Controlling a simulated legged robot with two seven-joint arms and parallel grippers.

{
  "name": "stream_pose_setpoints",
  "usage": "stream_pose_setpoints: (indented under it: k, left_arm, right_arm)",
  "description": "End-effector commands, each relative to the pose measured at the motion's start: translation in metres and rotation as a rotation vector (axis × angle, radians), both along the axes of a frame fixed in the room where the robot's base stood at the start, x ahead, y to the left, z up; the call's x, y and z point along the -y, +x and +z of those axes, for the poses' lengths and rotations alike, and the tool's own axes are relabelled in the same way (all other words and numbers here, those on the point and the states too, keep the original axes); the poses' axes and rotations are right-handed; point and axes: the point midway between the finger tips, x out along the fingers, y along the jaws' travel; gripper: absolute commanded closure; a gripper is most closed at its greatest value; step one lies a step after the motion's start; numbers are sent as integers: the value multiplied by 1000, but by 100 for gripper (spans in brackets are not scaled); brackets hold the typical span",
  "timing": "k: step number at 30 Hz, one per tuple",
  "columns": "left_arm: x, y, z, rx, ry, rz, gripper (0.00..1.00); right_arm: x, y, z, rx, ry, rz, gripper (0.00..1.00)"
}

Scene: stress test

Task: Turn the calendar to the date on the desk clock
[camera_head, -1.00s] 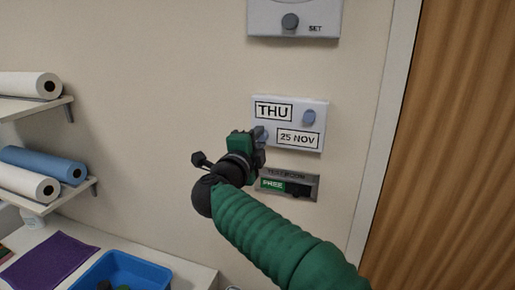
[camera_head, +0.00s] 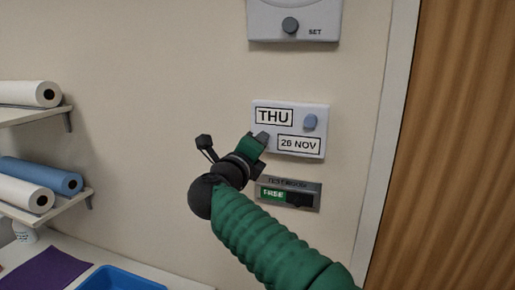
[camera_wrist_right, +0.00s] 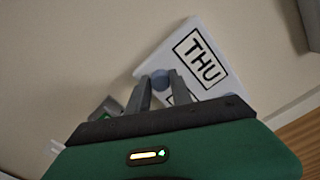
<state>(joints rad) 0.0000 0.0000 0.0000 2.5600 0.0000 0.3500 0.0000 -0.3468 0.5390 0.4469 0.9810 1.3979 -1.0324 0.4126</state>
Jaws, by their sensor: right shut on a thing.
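The wall calendar (camera_head: 317,138) is a white plate with two windows, reading THU (camera_head: 274,116) and 26 NOV (camera_head: 297,143). A blue-grey knob (camera_head: 310,122) sits at its upper right and is free. My right gripper (camera_head: 262,141) is at the calendar's lower left. In the right wrist view its two fingers (camera_wrist_right: 160,88) are shut on a second blue-grey knob (camera_wrist_right: 160,77) beside the date window, which is mostly hidden there. THU shows in that view too. No desk clock with a readable date is in view. My left gripper is not in view.
A FREE sign plate (camera_head: 289,194) is just below the calendar, near my right wrist. A panel with a SET knob (camera_head: 290,25) is above. A wooden door (camera_head: 460,140) stands right. Shelves with rolls (camera_head: 40,185) and a blue tray (camera_head: 118,279) are left.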

Motion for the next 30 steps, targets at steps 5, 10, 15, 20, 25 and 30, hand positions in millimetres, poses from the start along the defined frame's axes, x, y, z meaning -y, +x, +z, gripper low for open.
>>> stream_pose_setpoints:
  k: [5,10,15,20,25,30]
  left_arm:
    - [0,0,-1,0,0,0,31]
    - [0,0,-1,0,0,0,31]
    - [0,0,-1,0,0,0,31]
    - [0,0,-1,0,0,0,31]
    - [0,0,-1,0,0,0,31]
    - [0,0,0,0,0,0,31]
  right_arm:
    - [-1,1,-6,-9,8,1,100]
    - [-1,1,-7,-11,8,0,100]
    - [-1,1,-7,-11,7,1,63]
    - [-1,1,-5,-6,6,0,52]
    - [-1,0,-3,-4,5,1,52]
    - [0,0,-2,-2,6,1,52]
